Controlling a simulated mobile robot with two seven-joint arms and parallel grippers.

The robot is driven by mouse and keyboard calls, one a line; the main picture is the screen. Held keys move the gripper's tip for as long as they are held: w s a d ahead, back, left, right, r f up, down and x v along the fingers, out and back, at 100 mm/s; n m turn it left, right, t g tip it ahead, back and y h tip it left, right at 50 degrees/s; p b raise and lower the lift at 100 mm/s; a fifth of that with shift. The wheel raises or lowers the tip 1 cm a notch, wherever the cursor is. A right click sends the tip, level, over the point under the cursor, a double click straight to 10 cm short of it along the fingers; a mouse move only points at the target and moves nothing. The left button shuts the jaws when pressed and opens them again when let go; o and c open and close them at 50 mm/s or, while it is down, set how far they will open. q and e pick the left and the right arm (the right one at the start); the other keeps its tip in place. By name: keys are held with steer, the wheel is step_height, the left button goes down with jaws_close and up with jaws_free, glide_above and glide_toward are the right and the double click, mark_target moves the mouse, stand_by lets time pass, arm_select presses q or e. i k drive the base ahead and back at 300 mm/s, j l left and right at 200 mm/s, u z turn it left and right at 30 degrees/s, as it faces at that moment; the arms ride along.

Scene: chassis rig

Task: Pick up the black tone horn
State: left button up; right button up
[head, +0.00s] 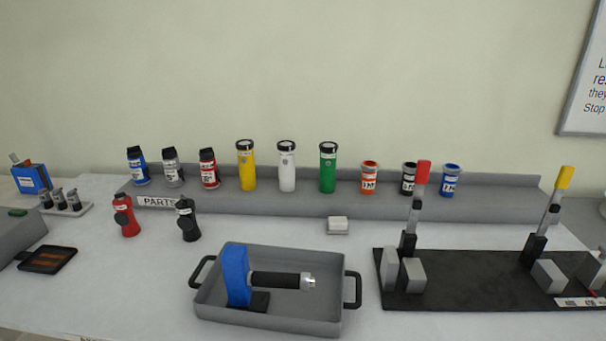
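A small black piece with a rounded top and a flared base, which looks like the black tone horn (187,220), stands upright on the white table in front of the parts shelf. A similar red piece (126,215) stands to its left, apart from it. Nothing touches the black piece. Neither of my grippers shows in the head view.
The grey parts shelf (460,210) behind carries several coloured cylinders. A grey tray (270,320) in front holds a blue block and a black-gripped cylinder. A black board (460,290) with upright levers lies right. A small light block (338,225) sits before the shelf.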

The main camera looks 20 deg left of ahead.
mark_target(187, 222)
steer(key=u, duration=1.2)
steer(key=j+z, duration=0.1)
